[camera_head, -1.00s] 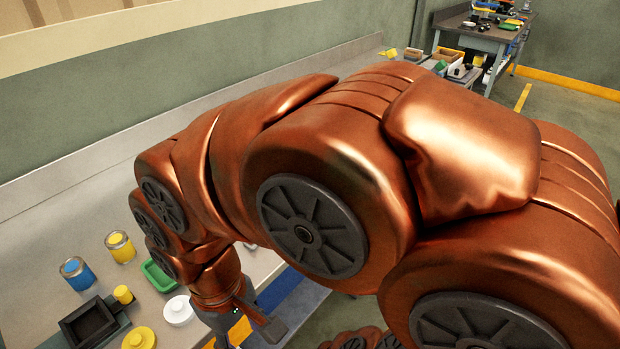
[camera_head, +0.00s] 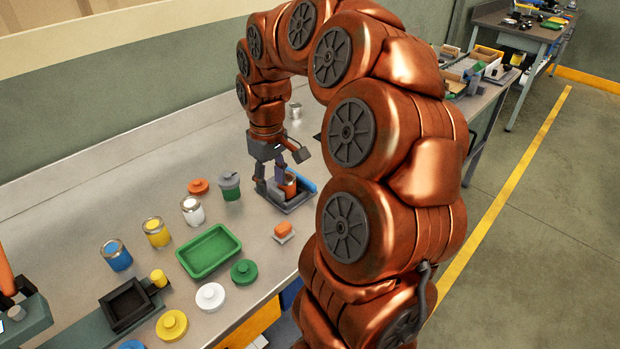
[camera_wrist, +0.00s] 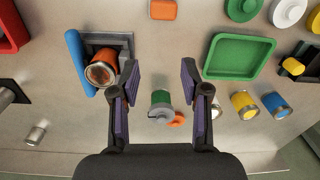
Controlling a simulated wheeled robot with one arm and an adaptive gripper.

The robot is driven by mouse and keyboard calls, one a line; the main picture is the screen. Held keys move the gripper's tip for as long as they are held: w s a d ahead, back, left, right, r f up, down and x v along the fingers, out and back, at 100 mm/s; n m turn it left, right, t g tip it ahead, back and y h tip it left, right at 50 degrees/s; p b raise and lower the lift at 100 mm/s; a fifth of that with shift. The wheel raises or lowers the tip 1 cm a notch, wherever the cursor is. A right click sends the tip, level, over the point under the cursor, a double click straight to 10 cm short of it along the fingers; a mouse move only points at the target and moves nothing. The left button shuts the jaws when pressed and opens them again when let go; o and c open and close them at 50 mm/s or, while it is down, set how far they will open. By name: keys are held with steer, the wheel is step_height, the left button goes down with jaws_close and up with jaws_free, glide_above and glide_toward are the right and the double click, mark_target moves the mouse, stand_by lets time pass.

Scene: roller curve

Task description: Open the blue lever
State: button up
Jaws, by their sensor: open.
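The blue lever (camera_head: 304,183) lies along the side of a dark fixture (camera_head: 292,208) on the bench. It shows as a long blue bar at left in the wrist view (camera_wrist: 80,62). An orange can (camera_head: 289,186) sits in the fixture beside the lever, and it also shows in the wrist view (camera_wrist: 103,68). My gripper (camera_head: 290,161) is above the fixture in the head view, pointing down. In the wrist view my gripper (camera_wrist: 160,72) is open and empty, with the lever and can left of its fingers. The lever is partly hidden in the head view.
A green can with a grey lid (camera_head: 229,187) stands left of the fixture. A green tray (camera_head: 209,251), several round lids and open paint cans occupy the bench further left. A small orange-and-white block (camera_head: 284,231) lies near the front edge. A red tray (camera_wrist: 10,28) is at the wrist view's left.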

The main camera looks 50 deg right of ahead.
steer(key=m, duration=0.1)
glide_above(310, 183)
steer(key=shift+w+a+f+p, duration=0.1)
steer(key=shift+a+f+p, duration=0.1)
steer(key=shift+f, duration=0.4)
steer(key=shift+a+f+p, duration=0.1)
steer(key=shift+f+p, duration=0.1)
steer(key=shift+f, duration=0.35)
steer(key=shift+d+f, duration=0.15)
steer(key=shift+d, duration=0.2)
steer(key=shift+f+p, duration=1.3)
steer(key=shift+f, duration=2.55)
jaws_close()
